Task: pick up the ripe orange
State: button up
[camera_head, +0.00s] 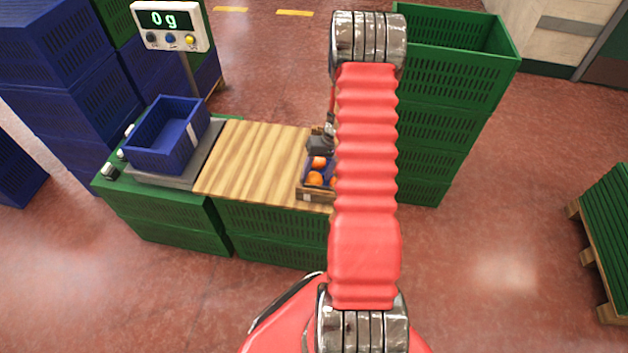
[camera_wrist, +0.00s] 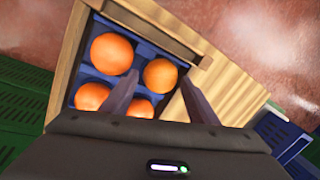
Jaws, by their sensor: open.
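Several oranges sit in a blue-lined wooden box (camera_wrist: 69,53), seen from above in the wrist view. One orange (camera_wrist: 112,54) is at the upper left, another orange (camera_wrist: 160,75) at the right, a third orange (camera_wrist: 92,96) at the lower left. One more at the bottom is partly hidden by my gripper. All look a similar orange colour; I cannot tell ripeness apart. My gripper (camera_wrist: 160,97) is open and empty above the box, its fingers on either side of the right orange in the picture. In the head view, my arm hides part of the box (camera_head: 306,195).
A wooden board (camera_head: 255,160) lies left of the box on green crates (camera_head: 270,232). A blue crate (camera_head: 168,137) stands on a scale (camera_head: 172,172), whose display (camera_head: 170,25) reads 0 g. Tall green crates (camera_head: 450,95) stand behind my arm at right.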

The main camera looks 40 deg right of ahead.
aim_at(316, 174)
jog(key=shift+x, duration=0.8)
jog(key=shift+c, duration=0.4)
jog(key=c, duration=0.8)
jog(key=shift+r, duration=0.1)
notch_tip(316, 174, up, 10)
jog(key=shift+f, duration=0.1)
